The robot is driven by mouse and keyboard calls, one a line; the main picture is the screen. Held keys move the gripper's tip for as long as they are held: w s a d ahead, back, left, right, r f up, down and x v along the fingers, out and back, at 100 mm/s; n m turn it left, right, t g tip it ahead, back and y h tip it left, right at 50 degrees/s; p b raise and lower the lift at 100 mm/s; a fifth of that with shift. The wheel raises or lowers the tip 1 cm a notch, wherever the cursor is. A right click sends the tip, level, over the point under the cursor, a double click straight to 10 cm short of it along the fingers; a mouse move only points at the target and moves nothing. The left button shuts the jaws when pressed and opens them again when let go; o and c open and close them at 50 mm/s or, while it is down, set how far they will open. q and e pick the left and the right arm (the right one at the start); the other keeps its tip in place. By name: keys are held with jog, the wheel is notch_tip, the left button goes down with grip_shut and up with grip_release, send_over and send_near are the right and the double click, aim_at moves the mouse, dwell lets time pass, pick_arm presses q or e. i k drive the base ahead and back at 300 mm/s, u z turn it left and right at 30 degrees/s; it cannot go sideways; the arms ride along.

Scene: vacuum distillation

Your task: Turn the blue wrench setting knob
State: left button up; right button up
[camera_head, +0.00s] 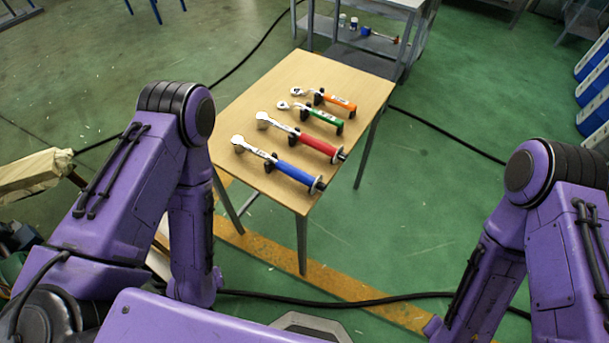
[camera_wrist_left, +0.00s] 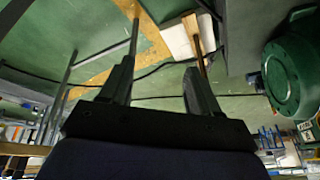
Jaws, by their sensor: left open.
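The blue wrench (camera_head: 290,170) lies on the wooden table in the head view, nearest to me, with its metal head to the left. Its setting knob (camera_head: 318,184) is the dark and silver end at the right of the blue handle, near the table's front right corner. Red (camera_head: 315,144), green (camera_head: 325,118) and orange (camera_head: 336,99) wrenches lie behind it, roughly parallel. My left gripper (camera_wrist_left: 160,75) shows in the left wrist view with its two dark fingers apart and nothing between them. It is outside the head view, as is my right gripper.
The wooden table (camera_head: 240,117) has bare top left of the wrenches. A grey shelf cart (camera_head: 365,55) stands behind it. Black cables cross the green floor (camera_head: 430,200). A green rounded machine (camera_wrist_left: 290,75) shows at right in the wrist view.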

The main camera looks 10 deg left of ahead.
aim_at(321, 187)
jog(key=u, duration=2.45)
jog(key=k, duration=1.25)
jog(key=z, duration=1.85)
